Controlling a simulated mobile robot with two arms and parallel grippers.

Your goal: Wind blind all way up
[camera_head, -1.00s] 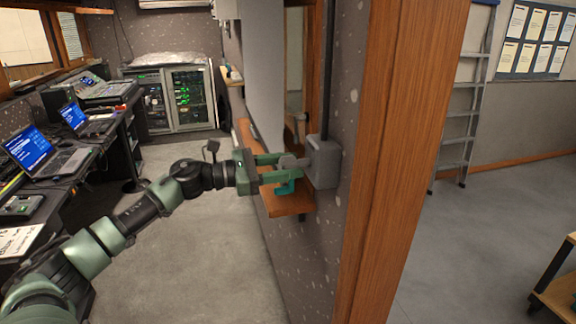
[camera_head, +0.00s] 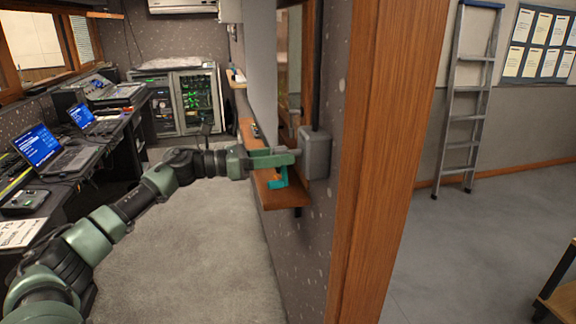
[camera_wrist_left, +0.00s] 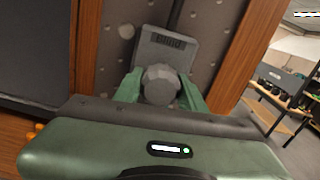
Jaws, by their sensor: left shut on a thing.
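A grey winder box (camera_head: 315,153) is fixed to the speckled wall beside the window, with a round grey knob (camera_wrist_left: 160,84) on its front. My left gripper (camera_head: 290,158) is shut on the knob; in the left wrist view its green fingers (camera_wrist_left: 160,92) lie on either side of it. The pale grey blind (camera_head: 260,65) hangs over the window to the left of the box in the head view. A dark grey panel, perhaps the blind, shows at the left of the wrist view. My right gripper is not in view.
A wooden ledge (camera_head: 278,199) runs along the wall just below the gripper, with a small teal piece (camera_head: 278,178) at its near end. A wooden post (camera_head: 385,160) stands right of the box. A desk with laptops (camera_head: 48,150) is at the left. The floor between is clear.

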